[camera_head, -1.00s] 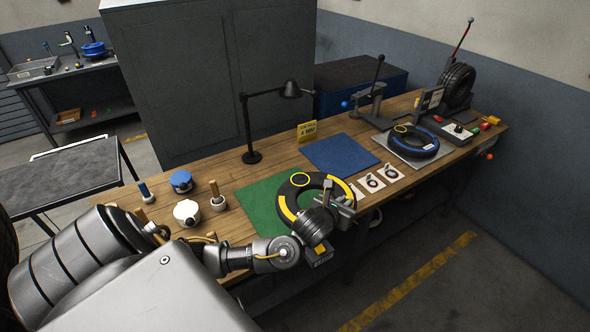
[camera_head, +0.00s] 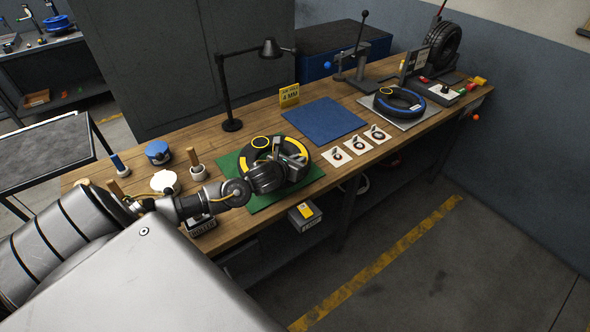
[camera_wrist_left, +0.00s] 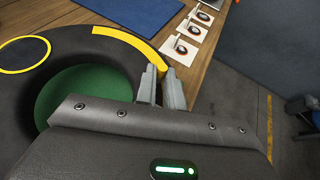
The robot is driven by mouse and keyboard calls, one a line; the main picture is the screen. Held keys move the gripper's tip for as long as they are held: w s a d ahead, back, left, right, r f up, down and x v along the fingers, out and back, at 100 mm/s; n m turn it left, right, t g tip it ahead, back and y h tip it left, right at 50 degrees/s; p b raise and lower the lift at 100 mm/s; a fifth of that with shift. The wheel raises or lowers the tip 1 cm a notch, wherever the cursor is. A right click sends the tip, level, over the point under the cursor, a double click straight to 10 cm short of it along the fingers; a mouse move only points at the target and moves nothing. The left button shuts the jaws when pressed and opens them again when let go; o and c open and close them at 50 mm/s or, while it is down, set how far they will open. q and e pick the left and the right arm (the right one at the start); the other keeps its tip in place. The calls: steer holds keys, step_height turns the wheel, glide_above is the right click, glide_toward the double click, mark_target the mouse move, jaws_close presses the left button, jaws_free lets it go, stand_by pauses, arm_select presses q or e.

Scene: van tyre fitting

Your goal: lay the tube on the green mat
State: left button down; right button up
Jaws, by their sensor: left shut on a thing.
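The tube (camera_head: 249,156) is a thick black ring with yellow markings. It is over the green mat (camera_head: 312,175) in the head view, roughly level; I cannot tell whether its whole underside touches the mat. My left gripper (camera_head: 291,160) is shut on the tube's right side, and its wrist hides part of the ring. In the left wrist view the fingers (camera_wrist_left: 160,88) grip the wall of the tube (camera_wrist_left: 85,42), and the green mat (camera_wrist_left: 85,90) shows through its hole. My right gripper is not in view.
A blue mat (camera_head: 325,120) lies bare behind and to the right. White cards (camera_head: 357,144) lie along the front edge. A black lamp (camera_head: 231,124) and a yellow sign (camera_head: 289,96) stand behind. A blue-marked ring (camera_head: 399,101) sits on a grey plate farther right. Pots and brushes (camera_head: 197,172) stand left.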

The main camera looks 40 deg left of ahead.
arm_select(q)
steer(key=shift+a+f, duration=0.15)
steer(key=shift+a, duration=0.1)
steer(key=shift+a+f+b, duration=0.25)
steer(key=shift+f+b, duration=0.1)
steer(key=shift+f, duration=0.1)
step_height(320, 180, down, 3)
steer(key=b, duration=0.2)
steer(key=shift+a+f+b, duration=0.15)
steer(key=shift+f+b, duration=0.05)
steer(key=shift+b, duration=0.15)
steer(key=shift+w+r, duration=0.1)
steer(key=shift+r, duration=0.05)
steer(key=c, duration=1.5)
jaws_free()
steer(key=shift+f, duration=0.2)
steer(key=shift+r, duration=0.1)
